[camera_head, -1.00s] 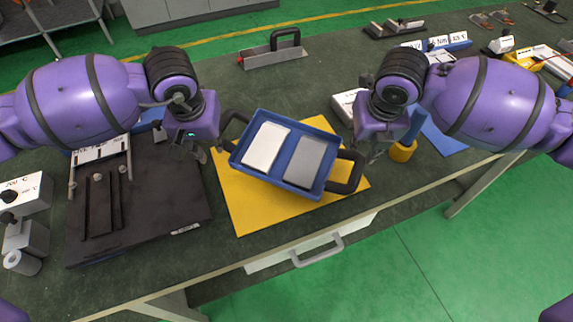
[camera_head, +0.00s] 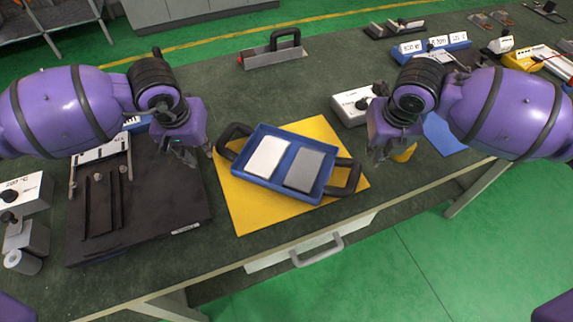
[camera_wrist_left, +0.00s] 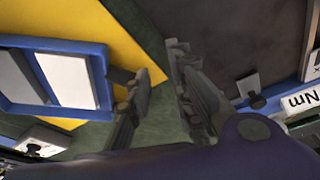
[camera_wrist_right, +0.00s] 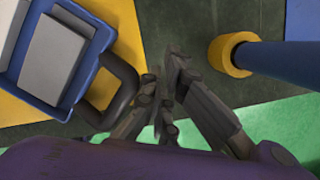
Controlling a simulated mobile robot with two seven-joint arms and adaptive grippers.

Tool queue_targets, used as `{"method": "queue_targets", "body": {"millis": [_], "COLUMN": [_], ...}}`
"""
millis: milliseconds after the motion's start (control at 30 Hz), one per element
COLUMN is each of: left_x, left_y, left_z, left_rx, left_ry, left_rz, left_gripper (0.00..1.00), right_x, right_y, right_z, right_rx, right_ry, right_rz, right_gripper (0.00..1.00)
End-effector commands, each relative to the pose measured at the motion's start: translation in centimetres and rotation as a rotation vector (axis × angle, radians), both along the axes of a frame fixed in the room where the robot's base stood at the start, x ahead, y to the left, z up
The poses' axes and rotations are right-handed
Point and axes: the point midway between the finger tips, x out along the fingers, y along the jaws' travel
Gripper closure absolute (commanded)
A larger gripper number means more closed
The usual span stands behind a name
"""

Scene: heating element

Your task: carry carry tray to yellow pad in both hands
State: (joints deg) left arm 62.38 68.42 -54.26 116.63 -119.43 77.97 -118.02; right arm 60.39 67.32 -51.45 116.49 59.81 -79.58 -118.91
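The blue carry tray (camera_head: 262,183) lies on the yellow pad (camera_head: 247,215), turned at an angle to it, with dark handles at its left (camera_head: 235,131) and right (camera_head: 350,180) ends. It holds a white plate (camera_head: 268,157) and a grey plate (camera_head: 303,169). The left handle reaches past the pad's edge. My left gripper (camera_head: 196,155) is open and empty, left of the left handle and apart from it. My right gripper (camera_head: 385,155) looks open and empty, right of the right handle; the right wrist view shows the handle (camera_wrist_right: 122,88) outside its fingers.
A dark plate (camera_head: 150,215) with rails lies left of the pad. A white box (camera_head: 352,105) stands behind the pad, and a yellow-ended blue cylinder (camera_wrist_right: 232,55) is by my right gripper. A grey holder with handle (camera_head: 272,55) stands at the back. The bench's front edge is close.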

Motion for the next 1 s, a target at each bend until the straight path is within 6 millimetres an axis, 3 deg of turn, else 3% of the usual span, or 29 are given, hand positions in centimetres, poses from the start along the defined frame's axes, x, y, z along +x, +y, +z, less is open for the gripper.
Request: {"method": "queue_targets", "body": {"millis": [133,300,833,1000], "left_x": [0.0,0.0,0.0,-0.3], "left_y": [0.1,0.2,0.2,0.2], "left_z": [-0.1,-0.1,0.1,1.9], "left_rx": [0.002,0.003,0.005,0.005], "left_ry": [0.0,0.0,0.0,-0.004], "left_rz": [0.001,0.003,0.004,0.002], "left_gripper": [0.79,0.79,0.79,0.79], "right_x": [0.0,0.0,0.0,0.0], "right_y": [-0.1,-0.2,-0.2,-0.2], "right_z": [-0.1,-0.1,-0.1,-0.1], "right_rx": [-0.002,-0.004,-0.005,-0.005], "right_ry": [0.001,0.001,0.002,0.002], "right_rz": [-0.001,-0.002,-0.003,-0.003], "right_gripper": [1.0,0.79,0.79,0.79]}}
